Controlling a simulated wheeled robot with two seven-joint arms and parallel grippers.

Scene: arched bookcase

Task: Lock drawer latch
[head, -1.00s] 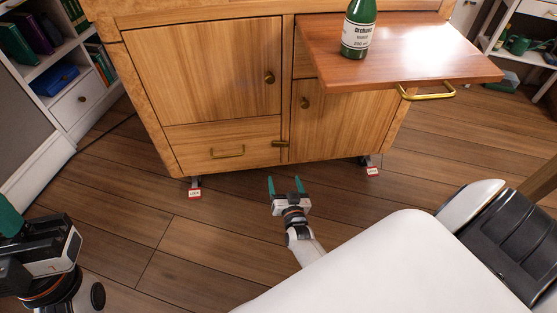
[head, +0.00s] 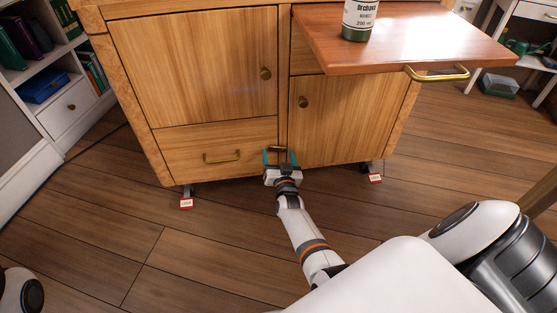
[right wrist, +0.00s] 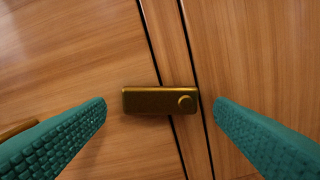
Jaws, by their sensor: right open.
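The brass latch (head: 277,148) is a small flat bar at the right edge of the lower drawer (head: 190,152). In the right wrist view the latch (right wrist: 150,101) lies nearly level, with a round knob at its right end. It reaches from the drawer front across the dark gap and over the narrow upright strip. The drawer looks closed. My right gripper (head: 279,158) is open in front of the latch, its teal fingers (right wrist: 160,112) to the left and right of it. Contact with the latch is not visible. My left gripper is out of view.
A wooden pull-out board (head: 420,45) with a green bottle (head: 358,22) juts out above right, with a brass handle (head: 437,73). A door (head: 345,115) is right of the latch. Red-and-white tags (head: 186,203) mark the casters. The floor in front is clear.

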